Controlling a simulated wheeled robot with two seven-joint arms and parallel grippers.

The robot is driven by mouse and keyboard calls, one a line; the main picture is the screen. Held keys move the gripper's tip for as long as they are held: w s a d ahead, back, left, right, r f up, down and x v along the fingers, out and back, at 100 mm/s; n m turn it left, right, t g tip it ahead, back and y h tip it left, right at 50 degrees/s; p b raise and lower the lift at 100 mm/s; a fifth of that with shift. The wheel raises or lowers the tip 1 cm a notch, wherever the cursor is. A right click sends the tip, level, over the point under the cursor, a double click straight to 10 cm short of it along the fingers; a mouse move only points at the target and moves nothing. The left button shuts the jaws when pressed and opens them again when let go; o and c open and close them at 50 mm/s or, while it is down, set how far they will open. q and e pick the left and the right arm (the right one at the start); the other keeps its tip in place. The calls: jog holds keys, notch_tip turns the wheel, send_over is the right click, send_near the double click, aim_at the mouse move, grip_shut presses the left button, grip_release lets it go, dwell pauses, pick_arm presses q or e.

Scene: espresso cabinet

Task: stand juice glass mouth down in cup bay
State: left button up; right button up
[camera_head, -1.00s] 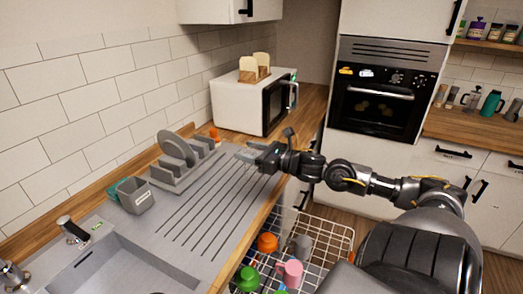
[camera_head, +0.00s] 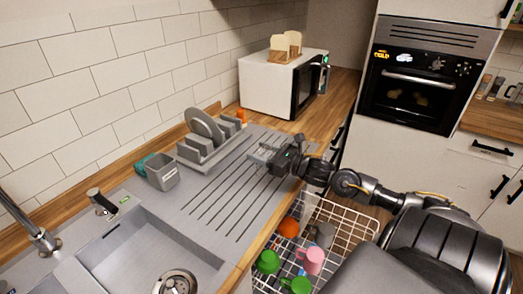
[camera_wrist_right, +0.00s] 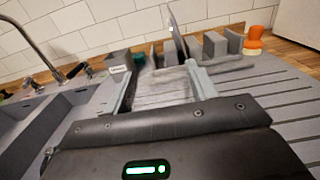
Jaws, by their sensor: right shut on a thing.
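My right gripper (camera_head: 262,152) is above the ribbed drainboard, to the right of the grey dish rack (camera_head: 192,156). Its fingers are apart around a clear, hard-to-see thing, which I take to be the juice glass (camera_wrist_right: 162,90). Its outline is too faint to tell which way the mouth points. The rack holds an upright grey plate (camera_head: 205,127) and also shows beyond the fingers in the right wrist view (camera_wrist_right: 218,47). I cannot tell which part of it is the cup bay. My left gripper is not in view.
A grey holder (camera_head: 162,174) stands left of the rack near the sink (camera_head: 150,250). A white microwave (camera_head: 268,84) stands behind. A wire basket (camera_head: 350,222) with several coloured cups lies below the counter edge. The ribbed drainboard (camera_head: 222,205) is clear in front.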

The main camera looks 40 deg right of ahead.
jog(key=shift+f+b, duration=1.55)
jog(key=shift+f, duration=1.2)
jog(key=o, duration=1.2)
jog(key=b+v, duration=0.1)
jog(key=v, duration=0.8)
jog(key=shift+s+b, duration=0.25)
jog(key=shift+b, duration=0.05)
jog(key=shift+s+d, duration=0.25)
jog(key=shift+s, duration=0.45)
